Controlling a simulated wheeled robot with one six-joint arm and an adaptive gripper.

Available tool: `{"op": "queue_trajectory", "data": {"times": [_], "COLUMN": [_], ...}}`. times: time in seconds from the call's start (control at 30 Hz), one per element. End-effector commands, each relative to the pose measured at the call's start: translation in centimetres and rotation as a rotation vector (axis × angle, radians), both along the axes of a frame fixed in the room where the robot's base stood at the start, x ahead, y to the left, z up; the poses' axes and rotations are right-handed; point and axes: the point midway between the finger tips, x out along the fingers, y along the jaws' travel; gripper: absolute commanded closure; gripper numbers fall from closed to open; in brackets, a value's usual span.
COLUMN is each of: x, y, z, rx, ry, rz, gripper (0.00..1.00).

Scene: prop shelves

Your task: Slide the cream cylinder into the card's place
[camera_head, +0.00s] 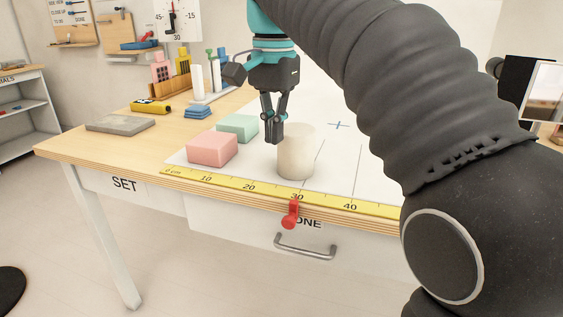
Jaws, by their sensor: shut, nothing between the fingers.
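The cream cylinder (297,155) stands upright on the white sheet (352,165), close behind the yellow ruler at the table's front edge. My gripper (274,138) points down with its fingers shut and empty. It is just left of the cylinder, its tips close to the cylinder's side; I cannot tell whether they touch. A sign card (70,12) with printed words hangs on the wall board at the upper left. I cannot make out which card the task means.
A pink block (212,149) and a green block (238,126) lie left of my gripper. A yellow ruler (225,185) with a red pointer (291,214) runs along the front edge. A grey slab (120,124) lies further left. The sheet right of the cylinder looks clear.

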Motion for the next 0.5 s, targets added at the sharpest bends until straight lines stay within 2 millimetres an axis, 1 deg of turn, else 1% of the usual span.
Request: {"op": "queue_trajectory", "data": {"times": [0.03,0.13,0.23,0.37,0.5], "x": [0.2,0.3,0.3,0.2,0.2], "y": [0.3,0.6,0.6,0.6,0.6], "z": [0.2,-0.1,-1.0,-3.1,-5.7], "rx": [-0.002,-0.005,-0.005,-0.005,-0.005], "ry": [0.005,0.013,0.013,0.013,0.013], "rz": [-0.005,-0.015,-0.017,-0.016,-0.015], "gripper": [1.0,1.0,1.0,1.0,1.0]}}
